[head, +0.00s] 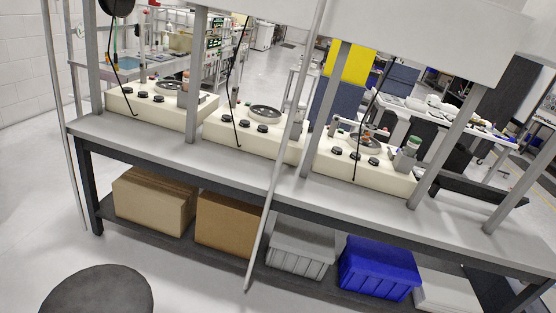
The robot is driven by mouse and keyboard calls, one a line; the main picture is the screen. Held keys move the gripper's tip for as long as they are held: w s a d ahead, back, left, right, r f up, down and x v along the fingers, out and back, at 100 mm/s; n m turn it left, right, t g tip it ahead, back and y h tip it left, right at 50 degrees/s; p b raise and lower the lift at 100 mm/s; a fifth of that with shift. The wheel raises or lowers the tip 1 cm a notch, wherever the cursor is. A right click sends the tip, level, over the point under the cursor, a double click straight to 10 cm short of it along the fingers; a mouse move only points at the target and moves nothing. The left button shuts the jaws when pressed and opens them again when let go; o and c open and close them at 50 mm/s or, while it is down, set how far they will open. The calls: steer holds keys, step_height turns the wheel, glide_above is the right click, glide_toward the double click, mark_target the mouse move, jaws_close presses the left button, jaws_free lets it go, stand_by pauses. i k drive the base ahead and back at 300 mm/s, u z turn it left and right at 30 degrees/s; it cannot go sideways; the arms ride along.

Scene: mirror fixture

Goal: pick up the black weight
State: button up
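I cannot tell for sure which thing is the black weight. A dark rounded object (116,6) is cut off by the top edge at the left, with a black cord running below it. Several small black round pieces sit on the three cream fixtures, such as one (358,155) on the right fixture (385,182). The left fixture (125,101) and the middle fixture (225,138) stand on the same bench. My gripper does not show in this view.
The long grey bench (250,168) has upright posts and a lower shelf with boxes, a grey bin (300,250) and a blue bin (380,265). A thin slanted pole (275,190) crosses in front. A dark round top (100,292) is near at lower left. Floor at left is clear.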

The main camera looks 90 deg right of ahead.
mark_target(374, 161)
steer(key=z, duration=2.3)
steer(key=i, duration=1.85)
steer(key=z, duration=1.9)
